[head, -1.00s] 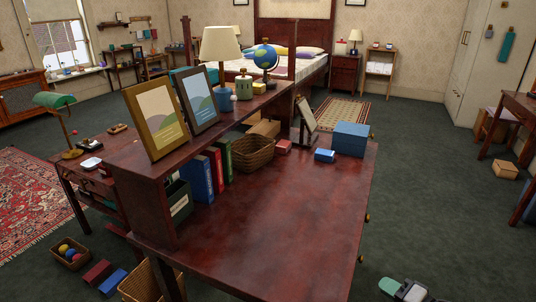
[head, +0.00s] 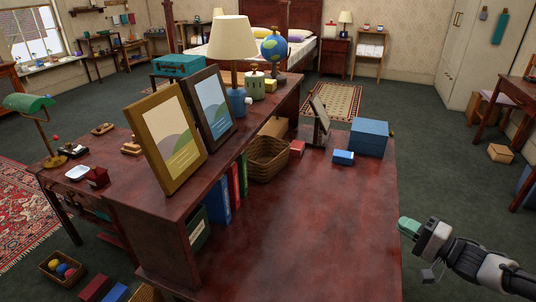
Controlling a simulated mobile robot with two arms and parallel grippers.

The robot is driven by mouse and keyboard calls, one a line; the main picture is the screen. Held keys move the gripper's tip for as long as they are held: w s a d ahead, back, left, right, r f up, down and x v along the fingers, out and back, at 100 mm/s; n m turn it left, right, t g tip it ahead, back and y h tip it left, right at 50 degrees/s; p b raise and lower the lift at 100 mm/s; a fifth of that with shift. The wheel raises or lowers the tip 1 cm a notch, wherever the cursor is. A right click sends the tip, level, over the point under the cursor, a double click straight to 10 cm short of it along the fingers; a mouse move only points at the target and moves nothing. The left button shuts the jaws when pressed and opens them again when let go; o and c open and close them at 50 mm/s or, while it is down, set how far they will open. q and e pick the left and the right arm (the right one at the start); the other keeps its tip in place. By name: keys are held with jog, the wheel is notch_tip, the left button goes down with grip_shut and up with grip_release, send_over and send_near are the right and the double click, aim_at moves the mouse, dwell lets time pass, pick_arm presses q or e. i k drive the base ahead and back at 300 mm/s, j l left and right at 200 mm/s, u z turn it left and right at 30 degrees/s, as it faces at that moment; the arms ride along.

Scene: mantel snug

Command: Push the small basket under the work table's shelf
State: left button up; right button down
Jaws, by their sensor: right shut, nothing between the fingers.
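The small wicker basket (head: 270,163) stands upright on the work table (head: 300,230), at the open side of the raised shelf (head: 258,108). It sits just beyond the row of books, and its near side juts out past the shelf's edge. How far its far side reaches beneath the shelf is hidden. My right gripper (head: 408,228), with green fingertips, is shut and empty. It is beside the table's right edge, well apart from the basket. My left gripper is not in view.
Books (head: 232,185) fill the space under the shelf nearer me. Beyond the basket are a small red box (head: 297,148), a small blue box (head: 343,157), a larger blue box (head: 369,138) and a tilted frame (head: 319,122). The front tabletop is clear. Picture frames and a lamp (head: 232,40) stand on the shelf.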

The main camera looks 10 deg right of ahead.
aim_at(267, 155)
jog(key=i+j, duration=0.7)
jog(key=i, duration=0.05)
